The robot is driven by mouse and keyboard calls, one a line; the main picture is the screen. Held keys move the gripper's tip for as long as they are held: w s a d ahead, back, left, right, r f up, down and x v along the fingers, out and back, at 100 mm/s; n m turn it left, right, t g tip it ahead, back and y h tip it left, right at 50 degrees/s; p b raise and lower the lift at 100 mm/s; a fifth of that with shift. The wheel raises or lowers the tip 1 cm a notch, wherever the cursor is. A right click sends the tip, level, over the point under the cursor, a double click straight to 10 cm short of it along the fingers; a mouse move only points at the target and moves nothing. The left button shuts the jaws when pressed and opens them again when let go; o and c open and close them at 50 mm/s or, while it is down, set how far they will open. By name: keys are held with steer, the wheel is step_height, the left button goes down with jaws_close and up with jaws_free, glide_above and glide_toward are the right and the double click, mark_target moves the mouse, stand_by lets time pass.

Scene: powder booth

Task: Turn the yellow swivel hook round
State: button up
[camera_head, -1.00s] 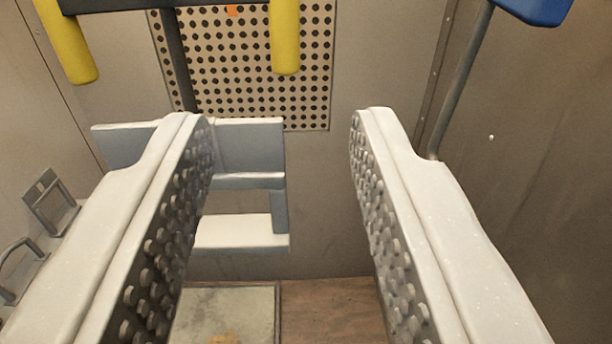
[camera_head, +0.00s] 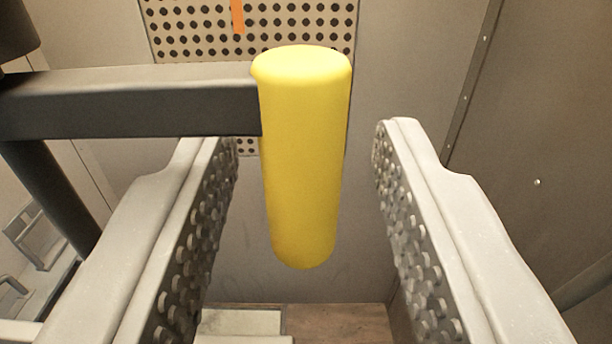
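A yellow rounded post (camera_head: 302,170), part of the yellow swivel hook, hangs down from the right end of a dark horizontal bar (camera_head: 130,102). The bar runs left to a dark upright pole (camera_head: 50,195). My gripper (camera_head: 308,145) is open, with one studded finger on each side of the yellow post. Gaps show on both sides, so neither finger appears to touch it. How far the post is from the fingertips in depth is hard to tell. The hook's other yellow end is out of view.
A perforated panel (camera_head: 200,35) with an orange strip (camera_head: 238,15) is on the back wall. A brown side wall (camera_head: 540,130) stands at the right. A grey bracket (camera_head: 35,235) is at the lower left. A pale slab (camera_head: 240,322) lies on the brown floor (camera_head: 340,322).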

steer(key=c, duration=0.6)
